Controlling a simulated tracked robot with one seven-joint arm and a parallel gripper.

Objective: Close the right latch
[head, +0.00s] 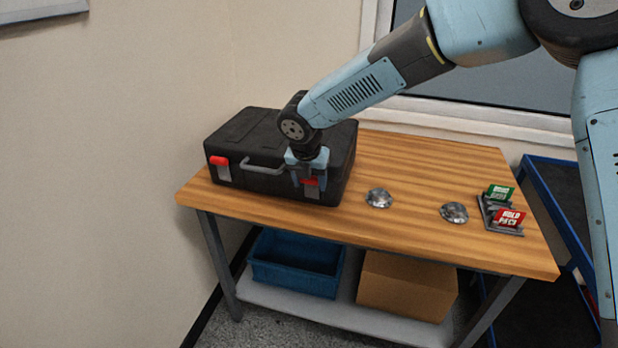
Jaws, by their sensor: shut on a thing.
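A black case (262,143) lies with its lid down at the left end of the wooden table (430,170). Its left latch (222,169) has a red tab over a grey plate and shows clearly. A grey handle (263,166) is at the front middle. The right latch (312,190) is on the front right, with a bit of red between my fingers and its grey plate below. My gripper (309,181) reaches down from above at the case's front right edge and is shut on the right latch. The gripper hides much of that latch, so its exact position is unclear.
Two shiny metal domes (379,198) (454,212) sit right of the case. A small rack (499,216) with green and red cards stands at the table's right end. A blue bin (296,264) and a cardboard box (407,286) are on the lower shelf. A blue cart (552,190) stands right.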

